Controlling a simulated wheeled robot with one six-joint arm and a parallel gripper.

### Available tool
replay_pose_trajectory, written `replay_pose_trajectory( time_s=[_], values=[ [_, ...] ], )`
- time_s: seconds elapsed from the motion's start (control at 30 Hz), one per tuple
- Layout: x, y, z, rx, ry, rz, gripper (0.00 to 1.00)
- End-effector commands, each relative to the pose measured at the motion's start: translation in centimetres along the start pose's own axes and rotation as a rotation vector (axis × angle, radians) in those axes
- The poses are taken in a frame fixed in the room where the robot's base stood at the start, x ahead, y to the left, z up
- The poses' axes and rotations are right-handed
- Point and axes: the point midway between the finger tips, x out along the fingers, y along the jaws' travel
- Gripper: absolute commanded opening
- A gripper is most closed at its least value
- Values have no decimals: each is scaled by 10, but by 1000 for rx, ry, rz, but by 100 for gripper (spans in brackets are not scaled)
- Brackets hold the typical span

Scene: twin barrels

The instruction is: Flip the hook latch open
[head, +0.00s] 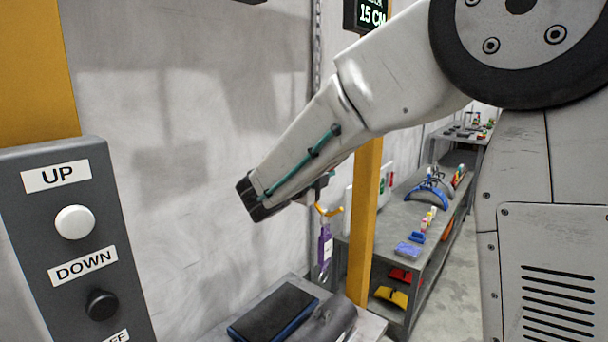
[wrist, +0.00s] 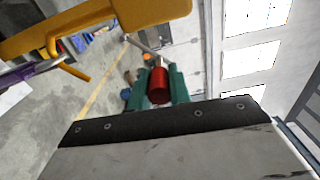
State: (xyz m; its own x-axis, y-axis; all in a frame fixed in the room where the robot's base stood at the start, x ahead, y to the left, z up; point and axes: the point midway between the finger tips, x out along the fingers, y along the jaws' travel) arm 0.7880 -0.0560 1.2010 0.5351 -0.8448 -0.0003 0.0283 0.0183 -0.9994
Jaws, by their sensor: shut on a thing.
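In the wrist view my gripper (wrist: 158,82) has its two green fingers on either side of a red cylindrical piece (wrist: 160,88), shut on it. A grey bar (wrist: 143,45) and a small orange part show just beyond the red piece. I cannot tell for sure whether these belong to the hook latch. In the head view my arm reaches down to the left, and the fingers and the red piece are hidden behind it. No latch can be made out clearly there.
A yellow post (head: 365,220) stands close beside my arm. A grey button panel (head: 80,240) is at left. Shelves (head: 418,215) with coloured items stand behind. A dark tray (head: 272,312) lies on the bench below.

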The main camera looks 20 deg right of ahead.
Motion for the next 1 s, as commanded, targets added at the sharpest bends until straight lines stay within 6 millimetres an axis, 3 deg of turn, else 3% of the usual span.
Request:
replay_pose_trajectory(
  time_s=[0.17, 0.53, 0.57, 0.63, 1.0],
  values=[
    [9, -1, -6, -25, 15, 0, 0],
    [10, -2, -7, -28, 17, -1, 0],
    [10, -2, -7, -28, 17, -1, 22],
    [10, -2, -7, -27, 17, -1, 41],
    [4, -1, -6, -27, 16, 0, 41]
  ],
)
